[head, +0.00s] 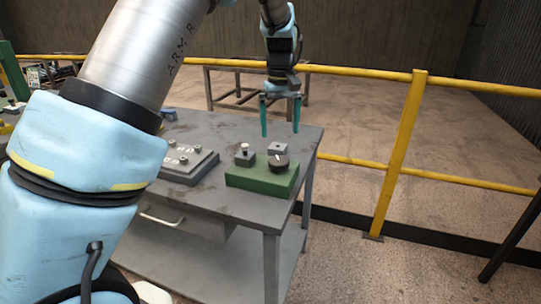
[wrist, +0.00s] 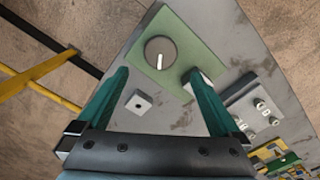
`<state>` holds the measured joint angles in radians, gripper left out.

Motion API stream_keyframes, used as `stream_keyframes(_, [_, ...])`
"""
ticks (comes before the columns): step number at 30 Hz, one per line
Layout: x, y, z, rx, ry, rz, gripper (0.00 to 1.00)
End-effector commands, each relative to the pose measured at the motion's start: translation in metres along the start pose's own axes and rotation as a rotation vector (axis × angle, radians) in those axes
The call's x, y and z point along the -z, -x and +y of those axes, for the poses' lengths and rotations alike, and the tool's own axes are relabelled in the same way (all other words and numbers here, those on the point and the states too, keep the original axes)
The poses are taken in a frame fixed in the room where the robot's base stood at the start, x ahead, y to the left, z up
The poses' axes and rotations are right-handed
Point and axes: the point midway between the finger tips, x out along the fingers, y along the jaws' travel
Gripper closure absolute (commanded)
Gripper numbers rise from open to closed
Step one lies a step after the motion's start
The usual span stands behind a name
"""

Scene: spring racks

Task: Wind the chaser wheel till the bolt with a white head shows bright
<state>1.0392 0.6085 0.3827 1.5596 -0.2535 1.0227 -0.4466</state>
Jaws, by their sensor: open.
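A green block (head: 262,183) stands near the right end of the grey table and carries a dark round wheel (head: 278,162) with a white line on top. The wheel also shows in the wrist view (wrist: 153,47). A white-headed bolt (head: 244,147) stands on a small grey block at the left of the green block; my right finger partly covers that spot in the wrist view. A second small grey block (head: 278,149) with a hole or dark dot sits behind the wheel. My gripper (head: 280,131) points down, open and empty, above the green block. It touches nothing that I can see.
A grey stepped plate (head: 190,162) with several pale bolts lies left of the green block on the table (head: 225,202). Yellow rails (head: 400,150) run behind and right of the table. The air around the wheel looks clear. My arm hides the table's left part.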

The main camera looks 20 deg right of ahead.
Motion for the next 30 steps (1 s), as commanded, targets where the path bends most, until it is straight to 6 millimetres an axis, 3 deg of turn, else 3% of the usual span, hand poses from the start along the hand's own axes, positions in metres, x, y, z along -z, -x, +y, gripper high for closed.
stream_keyframes(15, [0.0, -0.085, -0.002, 0.002, 0.001, -0.002, 0.0])
stream_keyframes(21, [0.0, -0.098, -0.002, 0.001, 0.001, 0.0, 0.0])
stream_keyframes(29, [0.0, -0.1, -0.002, 0.001, 0.001, 0.0, 0.0])
stream_keyframes(30, [0.0, -0.099, -0.002, 0.001, 0.001, 0.0, 0.03])
